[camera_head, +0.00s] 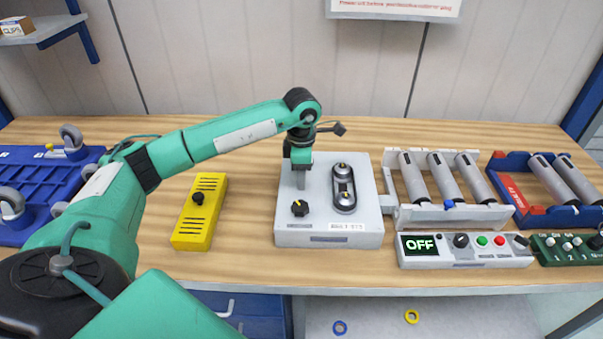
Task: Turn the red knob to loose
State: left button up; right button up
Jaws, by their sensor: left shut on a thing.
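A white control box (330,240) stands on the wooden table in the middle. My left gripper (300,180) points down at the upper left of its top face. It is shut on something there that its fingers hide. No red knob shows in this view, so I cannot tell its setting. A black knob (299,208) sits on the box just in front of the gripper. A dark oval panel with two round metal parts (344,188) lies to the right of the gripper. My right gripper is not in view.
A yellow box with a black knob (185,235) stands left of the white box. A roller rack (455,215) and an "OFF" panel (470,262) stand close on its right. A blue tray (35,180) is at far left. Bare table lies behind the yellow box.

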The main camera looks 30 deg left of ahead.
pick_arm(q)
jog(key=o, duration=1)
notch_tip(320, 180, up, 14)
jog(key=shift+f+b, duration=0.1)
jog(key=shift+b, duration=1.1)
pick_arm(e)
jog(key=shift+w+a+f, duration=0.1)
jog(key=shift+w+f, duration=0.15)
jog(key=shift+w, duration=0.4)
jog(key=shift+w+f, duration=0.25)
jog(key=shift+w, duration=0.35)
